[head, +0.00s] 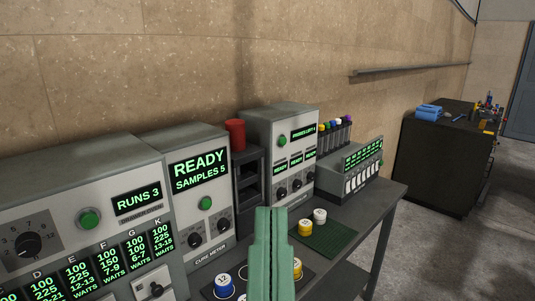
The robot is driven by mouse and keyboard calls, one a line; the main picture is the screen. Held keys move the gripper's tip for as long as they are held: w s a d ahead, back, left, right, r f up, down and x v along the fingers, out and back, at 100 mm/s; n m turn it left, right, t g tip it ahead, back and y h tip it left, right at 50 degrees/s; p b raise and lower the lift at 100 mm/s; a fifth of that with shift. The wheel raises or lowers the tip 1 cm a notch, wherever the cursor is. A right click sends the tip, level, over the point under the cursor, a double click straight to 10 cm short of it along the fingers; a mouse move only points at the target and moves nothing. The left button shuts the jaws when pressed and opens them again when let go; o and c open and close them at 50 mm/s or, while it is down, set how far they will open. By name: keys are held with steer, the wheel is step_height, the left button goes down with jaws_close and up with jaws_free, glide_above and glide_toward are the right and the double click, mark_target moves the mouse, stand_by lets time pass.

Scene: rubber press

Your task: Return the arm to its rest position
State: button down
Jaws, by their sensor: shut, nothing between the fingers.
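My gripper (271,213) shows at the bottom middle of the head view as two pale green fingers side by side, pointing away from me. The fingers are shut and hold nothing. They appear in front of the grey bench, between the cure meter (186,180) and the dark green mat (328,237). The rest of my arm is out of the picture, below its lower edge.
White-topped and yellow containers (306,228) stand on the bench near the gripper, with a blue-sided one (223,286) to its left. Instrument boxes (283,142) line the wall. A red cup (235,132) tops a dark rack. Open floor (440,245) lies right.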

step_height(320, 180, up, 35)
steer(key=p, duration=3)
steer(key=shift+w+a+y, duration=0.25)
steer(key=shift+w+y, duration=0.15)
steer(key=shift+w, duration=0.05)
